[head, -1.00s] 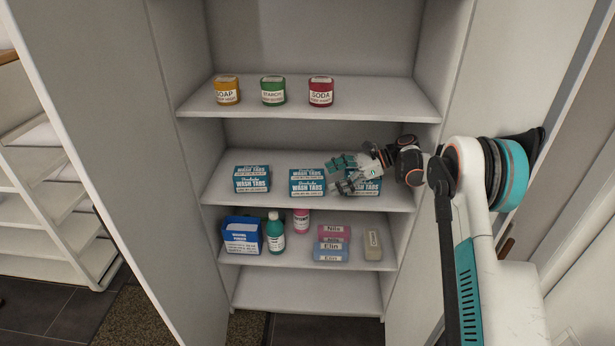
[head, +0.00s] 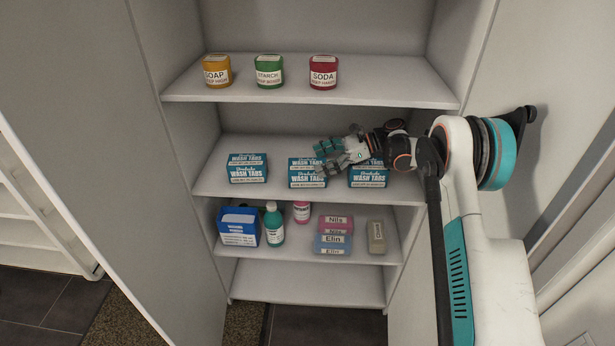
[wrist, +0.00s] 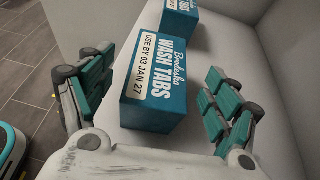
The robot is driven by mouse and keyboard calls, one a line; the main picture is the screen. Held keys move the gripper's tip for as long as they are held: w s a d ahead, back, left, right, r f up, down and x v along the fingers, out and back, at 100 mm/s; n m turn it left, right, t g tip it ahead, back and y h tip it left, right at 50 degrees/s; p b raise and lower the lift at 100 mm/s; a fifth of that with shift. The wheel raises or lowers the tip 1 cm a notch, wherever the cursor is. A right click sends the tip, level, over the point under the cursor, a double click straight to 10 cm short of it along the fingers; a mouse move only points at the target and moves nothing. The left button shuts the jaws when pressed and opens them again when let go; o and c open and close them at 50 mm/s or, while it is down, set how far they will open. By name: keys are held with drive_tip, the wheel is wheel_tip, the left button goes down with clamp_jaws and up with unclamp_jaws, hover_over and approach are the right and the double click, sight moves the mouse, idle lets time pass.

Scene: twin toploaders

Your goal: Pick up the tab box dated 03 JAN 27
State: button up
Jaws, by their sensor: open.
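Three blue-and-white Wash Tabs boxes stand on the middle shelf: a left box (head: 248,168), a middle box (head: 307,174) and a right box (head: 369,178). Their dates are too small to read in the head view. In the wrist view, the near tab box (wrist: 155,82) reads USE BY 03 JAN 27; it appears to be the middle one. My gripper (head: 328,156) reaches in from the right, at the middle box's right end. In the wrist view, my open gripper (wrist: 158,75) has one finger on each side of this box, with gaps visible. A second box (wrist: 180,18) stands beyond it.
Soap (head: 217,72), starch (head: 269,72) and soda (head: 323,73) jars stand on the shelf above. Below are a blue carton (head: 239,227), a green bottle (head: 273,224), a pink bottle (head: 301,212) and stacked bars (head: 334,234). The cabinet's side wall (head: 180,180) bounds the left.

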drive_tip(key=shift+x, duration=1.2)
drive_tip(key=c, duration=1.5)
drive_tip(key=shift+o, duration=0.2)
drive_tip(key=shift+r, duration=0.15)
